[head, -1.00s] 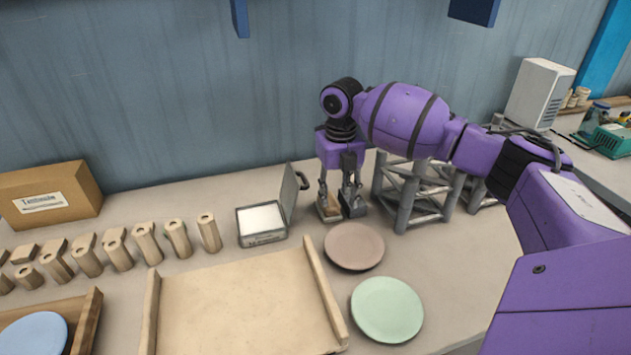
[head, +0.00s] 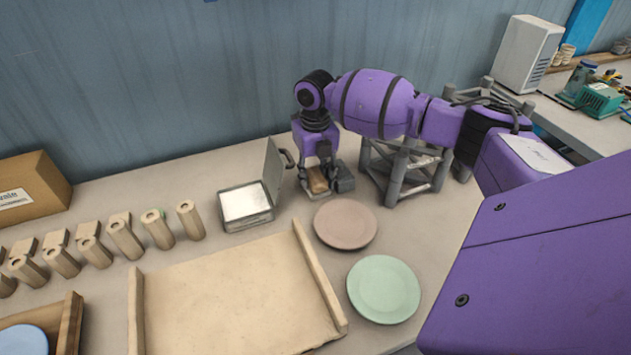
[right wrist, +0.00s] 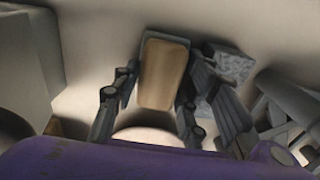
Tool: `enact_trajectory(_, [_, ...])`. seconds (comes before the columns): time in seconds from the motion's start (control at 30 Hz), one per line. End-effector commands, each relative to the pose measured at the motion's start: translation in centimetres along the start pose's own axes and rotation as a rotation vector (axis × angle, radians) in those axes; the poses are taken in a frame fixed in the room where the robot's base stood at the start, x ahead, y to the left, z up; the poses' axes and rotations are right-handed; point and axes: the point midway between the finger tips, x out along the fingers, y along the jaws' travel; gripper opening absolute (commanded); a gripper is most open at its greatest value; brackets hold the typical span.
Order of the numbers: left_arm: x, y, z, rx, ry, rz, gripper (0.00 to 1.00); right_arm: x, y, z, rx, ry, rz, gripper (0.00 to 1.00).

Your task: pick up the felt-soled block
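The felt-soled block (head: 317,181) is a small tan wooden block on the bench, right of the open metal box. In the right wrist view the block (right wrist: 163,78) shows a tan face with a grey edge. My right gripper (head: 322,184) is down around it, one finger on each side. In the right wrist view its fingers (right wrist: 160,88) stand apart; a small gap shows on the left, and the right finger is very near or touching. Contact on both sides cannot be made out. My left gripper is not in view.
A grey speckled block (right wrist: 232,66) lies just right of the fingers. A metal box with a white pad (head: 246,204), a grey lattice stand (head: 405,173), a brown plate (head: 345,224) and a green plate (head: 384,290) are close by. A wooden tray (head: 230,300) fills the front.

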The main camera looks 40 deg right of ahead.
Motion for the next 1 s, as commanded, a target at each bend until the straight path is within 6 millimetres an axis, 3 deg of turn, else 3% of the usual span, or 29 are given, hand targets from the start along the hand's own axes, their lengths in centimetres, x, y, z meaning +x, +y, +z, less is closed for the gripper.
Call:
enact_trajectory(0.23, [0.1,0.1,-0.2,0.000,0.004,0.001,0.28,0.1,0.0,0.0,0.000,-0.001,0.000,0.39])
enact_trajectory(0.47, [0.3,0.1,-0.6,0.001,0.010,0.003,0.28,0.1,0.0,0.1,0.000,-0.002,0.000,0.08])
enact_trajectory(0.77, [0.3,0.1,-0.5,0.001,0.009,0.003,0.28,-0.2,0.0,0.1,0.000,-0.003,0.001,0.07])
enact_trajectory(1.0, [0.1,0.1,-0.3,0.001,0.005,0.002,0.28,-2.5,0.0,0.2,-0.001,-0.005,0.002,0.07])
